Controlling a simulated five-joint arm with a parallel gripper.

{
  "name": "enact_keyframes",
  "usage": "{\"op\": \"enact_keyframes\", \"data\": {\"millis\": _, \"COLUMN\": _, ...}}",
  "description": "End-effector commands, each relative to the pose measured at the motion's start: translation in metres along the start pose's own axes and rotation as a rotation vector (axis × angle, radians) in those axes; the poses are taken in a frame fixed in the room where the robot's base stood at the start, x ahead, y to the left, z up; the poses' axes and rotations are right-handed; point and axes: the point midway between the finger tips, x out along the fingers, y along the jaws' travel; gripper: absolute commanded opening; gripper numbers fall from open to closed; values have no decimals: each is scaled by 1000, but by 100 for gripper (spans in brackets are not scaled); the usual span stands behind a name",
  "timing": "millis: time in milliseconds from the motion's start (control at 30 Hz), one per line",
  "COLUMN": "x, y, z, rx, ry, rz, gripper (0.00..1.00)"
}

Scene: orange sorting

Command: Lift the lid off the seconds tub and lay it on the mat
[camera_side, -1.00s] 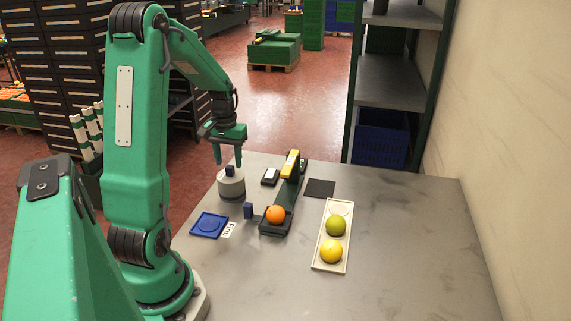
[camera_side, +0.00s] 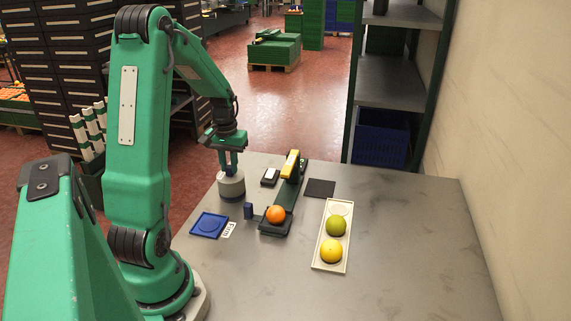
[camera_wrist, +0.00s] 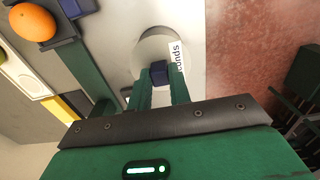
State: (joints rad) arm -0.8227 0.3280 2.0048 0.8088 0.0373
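The seconds tub (camera_side: 231,191) is a round pale tub with a dark lower band, standing at the back left of the table. The dark square mat (camera_side: 320,188) lies flat and bare at the back of the table.
A dark scale-like stand with a yellow-topped arm (camera_side: 291,165) holds an orange (camera_side: 276,214) between tub and mat. A pale tray (camera_side: 331,262) holds green and yellow fruit. A blue dish (camera_side: 209,225) and small blue block (camera_side: 248,211) lie nearer. The table's right side is clear.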

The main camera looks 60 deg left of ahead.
Motion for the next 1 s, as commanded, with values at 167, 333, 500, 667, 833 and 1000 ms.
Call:
{"op": "enact_keyframes", "data": {"millis": 167, "x": 0, "y": 0, "z": 0, "rx": 0, "ry": 0, "rz": 0, "gripper": 0}}
{"op": "enact_keyframes", "data": {"millis": 333, "x": -2, "y": 0, "z": 0, "rx": 0, "ry": 1, "rz": 0, "gripper": 0}}
{"op": "enact_keyframes", "data": {"millis": 500, "x": -10, "y": 0, "z": 0, "rx": 0, "ry": 2, "rz": 0, "gripper": 0}}
{"op": "enact_keyframes", "data": {"millis": 667, "x": -29, "y": 0, "z": -1, "rx": 0, "ry": 5, "rz": 0, "gripper": 0}}
{"op": "enact_keyframes", "data": {"millis": 833, "x": -50, "y": 14, "z": 6, "rx": 4, "ry": 3, "rz": 0, "gripper": 0}}
{"op": "enact_keyframes", "data": {"millis": 1000, "x": -68, "y": 40, "z": 21, "rx": 6, "ry": 4, "rz": 0, "gripper": 0}}
